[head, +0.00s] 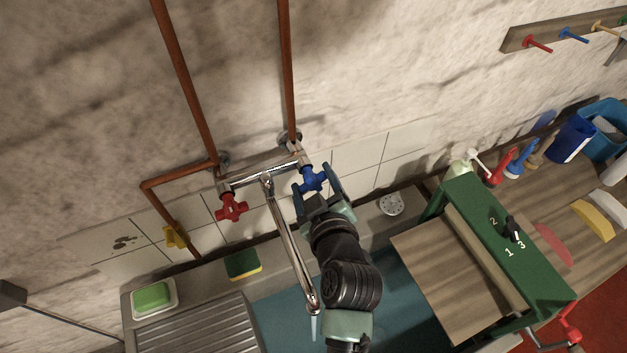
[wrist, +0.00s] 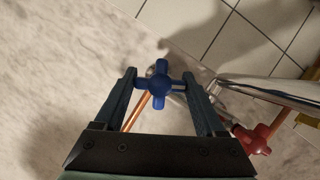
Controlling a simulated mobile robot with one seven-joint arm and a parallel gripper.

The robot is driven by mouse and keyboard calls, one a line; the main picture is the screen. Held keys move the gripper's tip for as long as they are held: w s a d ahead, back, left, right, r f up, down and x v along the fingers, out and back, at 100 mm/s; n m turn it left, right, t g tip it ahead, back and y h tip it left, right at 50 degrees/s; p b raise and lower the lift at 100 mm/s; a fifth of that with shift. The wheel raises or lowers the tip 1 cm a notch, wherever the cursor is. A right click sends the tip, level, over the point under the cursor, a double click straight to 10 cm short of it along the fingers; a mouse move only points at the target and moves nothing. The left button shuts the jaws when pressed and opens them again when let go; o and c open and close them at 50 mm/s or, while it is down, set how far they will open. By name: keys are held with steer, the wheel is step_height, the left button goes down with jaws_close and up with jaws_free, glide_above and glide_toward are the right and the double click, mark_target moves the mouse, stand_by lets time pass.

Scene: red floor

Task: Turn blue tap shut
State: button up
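The blue tap (head: 312,179) is a cross-shaped handle on the right end of the chrome mixer on the wall. My gripper (head: 317,183) is at the blue tap, with one finger on each side of it. In the wrist view the blue tap (wrist: 161,86) sits between the two open fingertips (wrist: 160,78). A gap shows beside the left finger; the right finger is very close to a tap arm, and I cannot tell whether it touches. A thin stream appears below the spout (head: 314,308).
The red tap (head: 231,208) is on the mixer's left end. The long chrome spout (head: 290,243) runs close beside my arm on the left. Copper pipes (head: 286,70) climb the wall. A green box (head: 510,245) with a wooden board stands right of the sink.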

steer(key=c, duration=0.5)
steer(key=shift+c, duration=0.2)
steer(key=shift+m, duration=0.3)
steer(key=m+g+y+b, duration=0.1)
steer(key=m+y, duration=0.1)
steer(key=m, duration=0.1)
steer(key=shift+b, duration=0.3)
steer(key=m+y+b, duration=0.1)
steer(key=m+y, duration=0.1)
steer(key=m, duration=0.1)
steer(key=shift+f+g, duration=0.1)
steer(key=shift+g, duration=0.3)
steer(key=m+y+b, duration=0.3)
steer(key=m, duration=0.2)
steer(key=shift+y, duration=0.3)
steer(key=m+y, duration=0.1)
steer(key=m, duration=0.1)
steer(key=m+y+b, duration=0.1)
steer(key=m, duration=0.2)
steer(key=shift+t+b, duration=0.3)
steer(key=shift+t, duration=0.1)
steer(key=shift+m, duration=0.4)
steer(key=o, duration=1.3)
